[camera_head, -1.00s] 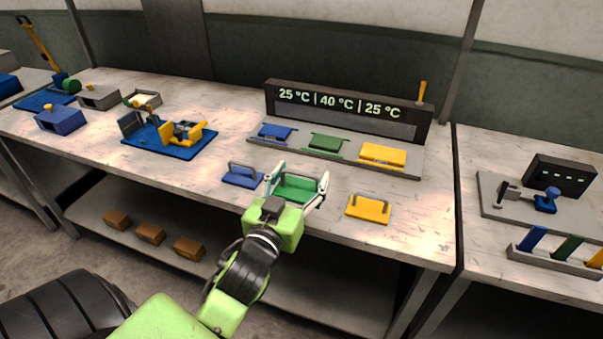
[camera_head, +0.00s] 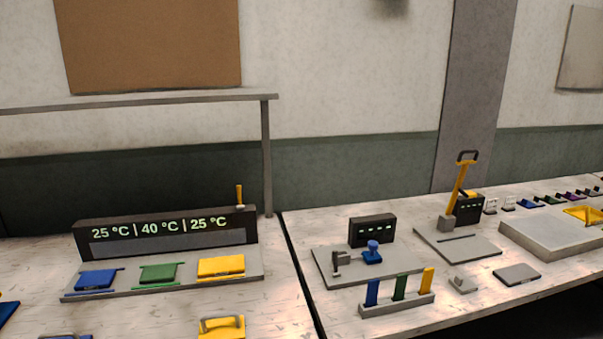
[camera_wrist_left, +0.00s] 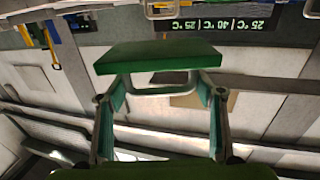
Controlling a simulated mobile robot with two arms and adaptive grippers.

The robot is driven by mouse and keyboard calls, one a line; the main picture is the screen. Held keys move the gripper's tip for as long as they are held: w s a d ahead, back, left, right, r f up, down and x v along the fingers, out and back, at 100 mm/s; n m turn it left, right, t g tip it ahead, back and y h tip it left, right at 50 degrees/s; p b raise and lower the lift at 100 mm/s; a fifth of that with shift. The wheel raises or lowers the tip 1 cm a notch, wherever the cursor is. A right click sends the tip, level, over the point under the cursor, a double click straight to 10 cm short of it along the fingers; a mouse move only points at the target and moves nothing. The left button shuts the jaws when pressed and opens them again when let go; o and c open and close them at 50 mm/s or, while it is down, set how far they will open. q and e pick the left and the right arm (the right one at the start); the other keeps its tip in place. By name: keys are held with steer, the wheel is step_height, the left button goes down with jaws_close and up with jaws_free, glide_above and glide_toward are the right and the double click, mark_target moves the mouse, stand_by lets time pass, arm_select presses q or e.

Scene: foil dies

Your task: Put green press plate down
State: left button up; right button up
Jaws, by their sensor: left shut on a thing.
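The green press plate (camera_wrist_left: 158,57) shows in the left wrist view. Its pale handle (camera_wrist_left: 165,89) lies between the fingers of my left gripper (camera_wrist_left: 164,92), which is shut on it and holds the plate. The head view does not show my left gripper or this plate. My right gripper is in neither view. A yellow plate with a handle (camera_head: 222,327) is partly cut off at the bottom of the head view.
A station with a temperature display (camera_head: 165,232) carries blue (camera_head: 96,280), green (camera_head: 158,273) and yellow (camera_head: 221,266) pieces. On the right bench are a grey plate with a blue knob (camera_head: 372,252), a rack (camera_head: 398,304) of coloured pieces and a yellow lever (camera_head: 461,190).

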arm_select(q)
steer(key=shift+s+f, duration=0.2)
steer(key=shift+s, duration=1.3)
steer(key=w+a+r+n+y, duration=0.2)
steer(key=w+a+r+y, duration=0.2)
steer(key=w+a, duration=0.7)
step_height(320, 180, up, 3)
steer(key=shift+w+a+f+n+g, duration=0.2)
steer(key=shift+w+a+n+g, duration=0.1)
steer(key=shift+n, duration=0.1)
